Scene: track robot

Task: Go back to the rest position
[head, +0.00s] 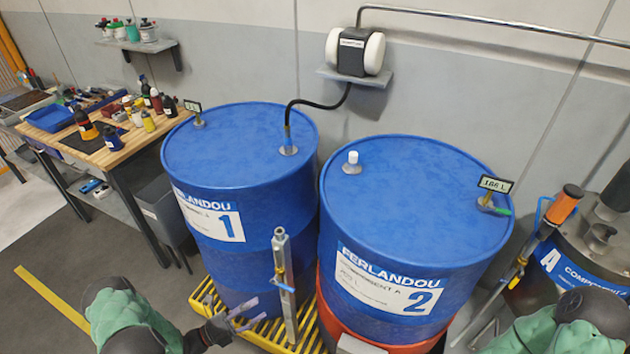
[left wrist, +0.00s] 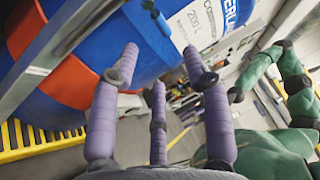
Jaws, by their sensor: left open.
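My left gripper (head: 243,318) is low in front of the blue drum labelled 1 (head: 238,150), beside an upright metal bar (head: 285,285). Its purple fingers (left wrist: 160,62) are spread and empty in the left wrist view, facing a blue drum (left wrist: 140,50). The bar also crosses the upper left of that view (left wrist: 60,50); no finger is seen closed around it. My right arm shows at the lower right of the head view, but its gripper is out of view.
The drum labelled 2 (head: 415,215) stands right of drum 1. Yellow grating (head: 205,298) lies below the drums. A component A container (head: 580,250) and an orange-handled tool (head: 565,205) are at right. A cluttered workbench (head: 120,150) stands at left, with open floor before it.

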